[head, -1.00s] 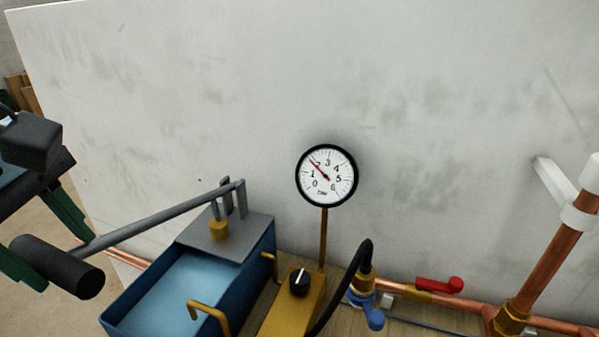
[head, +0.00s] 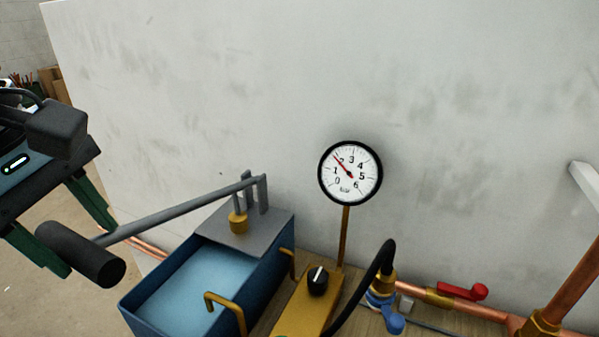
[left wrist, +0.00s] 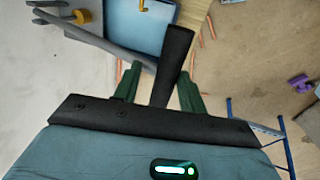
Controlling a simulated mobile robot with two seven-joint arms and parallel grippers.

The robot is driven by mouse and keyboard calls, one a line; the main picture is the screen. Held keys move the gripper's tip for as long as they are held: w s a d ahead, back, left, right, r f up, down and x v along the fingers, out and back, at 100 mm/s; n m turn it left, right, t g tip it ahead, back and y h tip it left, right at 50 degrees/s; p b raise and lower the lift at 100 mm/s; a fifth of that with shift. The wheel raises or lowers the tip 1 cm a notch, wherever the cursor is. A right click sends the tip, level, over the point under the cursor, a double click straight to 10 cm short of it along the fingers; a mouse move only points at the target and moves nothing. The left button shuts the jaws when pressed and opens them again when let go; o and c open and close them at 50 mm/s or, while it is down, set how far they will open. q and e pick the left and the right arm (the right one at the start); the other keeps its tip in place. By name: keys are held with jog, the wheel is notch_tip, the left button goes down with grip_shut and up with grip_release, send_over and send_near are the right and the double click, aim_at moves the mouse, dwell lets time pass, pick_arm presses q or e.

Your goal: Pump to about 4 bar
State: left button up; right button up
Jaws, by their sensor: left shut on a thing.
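The pressure gauge (head: 350,173) has a white dial and stands on a thin brass stem; its red needle points just below 2. The blue pump tank (head: 240,290) holds water, and its grey lever (head: 180,212) slopes down to the left from a pivot on the tank's grey plate. My left gripper (head: 86,246) is shut on the black lever grip (head: 78,254), with its green fingers on either side. The grip also shows in the left wrist view (left wrist: 172,68), between the fingers. My right gripper is not in view.
A brass block with a black knob (head: 317,280) stands beside the tank. A black hose (head: 360,285) runs to a fitting with a blue valve handle (head: 391,323). A red-handled valve (head: 465,290) sits on copper pipe at right. A pale wall panel (head: 230,80) stands behind.

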pick_arm(q)
jog(key=shift+w+f+b, duration=0.1)
jog(key=shift+f+b, duration=0.25)
jog(key=shift+f, duration=0.35)
jog(key=shift+s+a+f+t+b, duration=0.1)
jog(key=shift+s+f+t+b, duration=0.1)
jog(key=shift+f+t+b, duration=0.35)
jog(key=shift+s+f+h+b, duration=0.15)
jog(key=shift+f+h+b, duration=0.15)
jog(key=shift+f+b, duration=0.45)
jog(key=shift+b, duration=0.45)
jog(key=shift+s+a+f+t+b, duration=0.15)
jog(key=shift+f+t+b, duration=0.1)
jog(key=shift+f+b, duration=0.3)
jog(key=shift+s+f+t+b, duration=0.2)
jog(key=shift+f+b, duration=0.1)
jog(key=shift+b, duration=0.35)
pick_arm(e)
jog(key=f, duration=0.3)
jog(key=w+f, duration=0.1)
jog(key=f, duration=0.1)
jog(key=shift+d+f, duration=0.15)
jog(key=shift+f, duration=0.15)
pick_arm(q)
jog(key=shift+w, duration=0.1)
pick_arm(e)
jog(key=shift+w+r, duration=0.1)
